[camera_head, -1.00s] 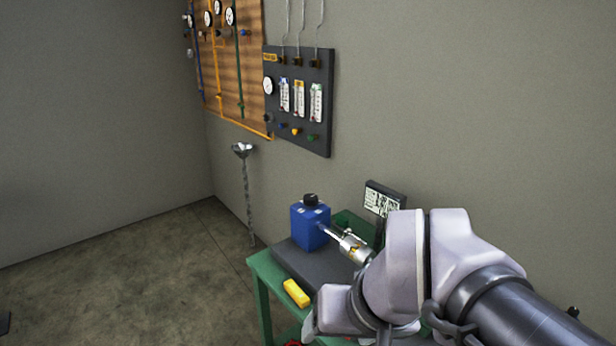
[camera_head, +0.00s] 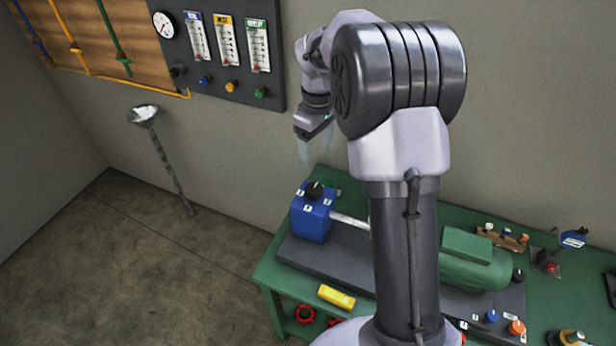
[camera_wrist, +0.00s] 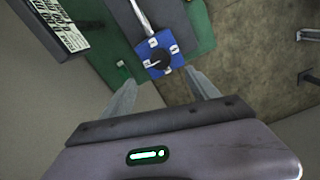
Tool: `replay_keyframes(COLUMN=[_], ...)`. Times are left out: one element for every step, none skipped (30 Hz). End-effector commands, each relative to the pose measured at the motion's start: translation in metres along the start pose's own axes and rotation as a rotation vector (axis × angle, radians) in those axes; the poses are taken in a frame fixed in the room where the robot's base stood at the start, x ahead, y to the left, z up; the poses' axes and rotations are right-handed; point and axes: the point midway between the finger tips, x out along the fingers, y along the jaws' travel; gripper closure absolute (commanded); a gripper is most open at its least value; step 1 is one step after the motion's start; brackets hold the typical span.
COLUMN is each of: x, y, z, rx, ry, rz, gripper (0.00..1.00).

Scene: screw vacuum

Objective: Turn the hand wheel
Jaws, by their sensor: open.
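Two red hand wheels (camera_head: 305,314) show low under the front of the green table, the right one partly hidden by my arm. A blue box (camera_head: 311,220) with a black knob (camera_head: 315,190) and small white labels on top stands on the table's dark base plate. Which of these the task calls the hand wheel is not certain. My gripper (camera_head: 316,148) is open and empty above the blue box, fingers pointing down, apart from it. In the wrist view the blue box (camera_wrist: 157,52) and its knob (camera_wrist: 160,58) lie beyond the open fingertips (camera_wrist: 160,82).
A yellow block (camera_head: 336,297) lies at the table's front edge. A green motor (camera_head: 474,263) and several small controls (camera_head: 500,238) stand to the right. A gauge panel (camera_head: 240,60) hangs on the wall. A metal funnel stand (camera_head: 145,115) leans near it. The floor at left is clear.

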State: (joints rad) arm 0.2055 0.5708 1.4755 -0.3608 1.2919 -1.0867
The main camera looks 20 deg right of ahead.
Motion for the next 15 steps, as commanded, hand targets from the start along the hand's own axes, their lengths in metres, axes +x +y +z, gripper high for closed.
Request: replay_keyframes(x=[0.020,0.029,0.042,0.051,0.060,0.072,0.081,0.089,0.099,0.106,0.112,0.119,0.124,0.128,0.132], y=[-0.001,-0.001,-0.001,-0.001,-0.001,-0.001,-0.001,-0.001,-0.001,-0.001,-0.001,-0.001,-0.001,-0.001,0.000], z=[0.001,0.001,0.000,0.000,0.001,0.001,0.000,0.000,0.000,0.000,0.000,0.000,0.000,0.000,0.000], rx=[-0.001,-0.001,0.000,0.000,-0.001,-0.001,0.000,0.001,0.000,0.000,0.000,0.001,0.001,0.001,0.001], ry=[-0.003,-0.003,-0.003,-0.002,-0.003,-0.003,-0.002,-0.002,-0.002,-0.002,-0.001,-0.001,-0.001,0.000,0.001], rz=[-0.002,-0.002,-0.002,-0.002,-0.003,-0.002,-0.002,-0.002,-0.002,-0.001,-0.001,-0.001,-0.001,-0.001,0.000], gripper=[0.31,0.31,0.31,0.31,0.31,0.31,0.31,0.31,0.31,0.31,0.31,0.31,0.31,0.31,0.31])
